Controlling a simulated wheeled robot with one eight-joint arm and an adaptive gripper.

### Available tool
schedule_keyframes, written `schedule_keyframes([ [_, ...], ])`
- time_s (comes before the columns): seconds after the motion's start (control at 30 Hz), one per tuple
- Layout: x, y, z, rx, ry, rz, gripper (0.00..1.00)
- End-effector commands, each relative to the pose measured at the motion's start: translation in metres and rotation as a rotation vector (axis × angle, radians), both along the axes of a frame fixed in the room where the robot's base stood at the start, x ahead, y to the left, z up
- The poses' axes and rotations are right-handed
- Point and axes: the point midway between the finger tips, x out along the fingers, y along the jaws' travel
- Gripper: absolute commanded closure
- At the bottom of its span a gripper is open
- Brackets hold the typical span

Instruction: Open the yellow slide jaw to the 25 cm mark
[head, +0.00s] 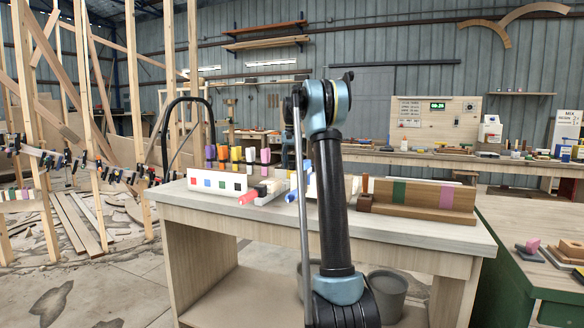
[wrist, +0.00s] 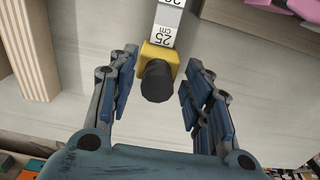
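The yellow slide jaw (wrist: 160,53) is at the upper middle of the wrist view, with a dark round knob (wrist: 157,82) on its near side. It sits on a pale scale bar (wrist: 168,20); the printed "25 cm" label shows right beside the jaw's upper edge. My gripper (wrist: 156,88) is open, with one blue-padded finger on each side of the jaw and knob. A gap shows on both sides, wider on the right. In the head view my arm hides the gripper, and I cannot make out the jaw there.
The light wooden workbench (head: 400,228) holds a white block with coloured squares (head: 216,184), several coloured-handled tools behind it, and a long wooden block with green and pink bands (head: 425,197). A green cabinet (head: 545,265) stands close on the right. A bucket (head: 386,295) is under the bench.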

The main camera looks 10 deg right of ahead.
Motion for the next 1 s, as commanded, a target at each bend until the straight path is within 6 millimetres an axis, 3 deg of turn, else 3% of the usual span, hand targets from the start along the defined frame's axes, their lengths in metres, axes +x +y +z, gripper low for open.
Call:
schedule_keyframes([
  [0.37, 0.0, -0.001, 0.01, -0.001, 0.001, -0.001, 0.55],
  [0.8, 0.001, 0.0, 0.083, 0.0, 0.001, 0.0, 0.55],
  [1.0, 0.002, 0.0, 0.107, 0.0, 0.001, 0.0, 0.55],
])
